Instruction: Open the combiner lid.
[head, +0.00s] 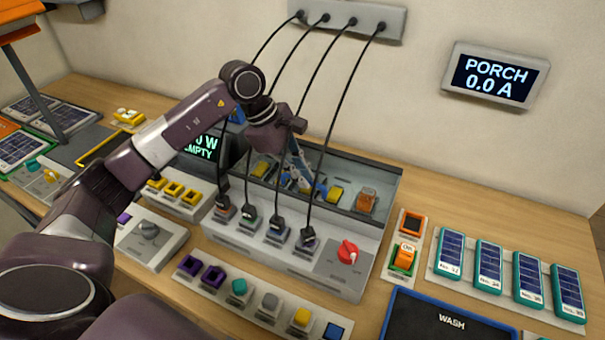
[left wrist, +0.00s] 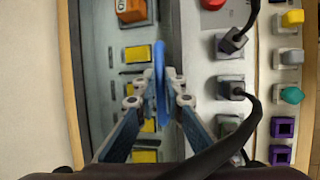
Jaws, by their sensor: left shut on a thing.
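The combiner (head: 287,262) is a pale grey box on the bench, with black cable plugs along its front and a red knob (head: 347,252). Its rear section (head: 384,178) is a grey-walled bay showing yellow blocks and an orange block (head: 367,198). I cannot tell a clear lid apart from the bay. My left gripper (head: 305,182) reaches down over this bay. In the left wrist view its fingers (left wrist: 161,84) are shut on a narrow blue bar (left wrist: 160,56), apparently the lid's handle. The arm hides part of the bay.
Black cables run from the wall strip (head: 348,18) down to the plugs, close beside my left wrist. A display (head: 204,147) stands behind my arm. Coloured blocks (head: 239,287), a WASH tray (head: 396,302) and teal-framed panels (head: 488,265) lie in front and right.

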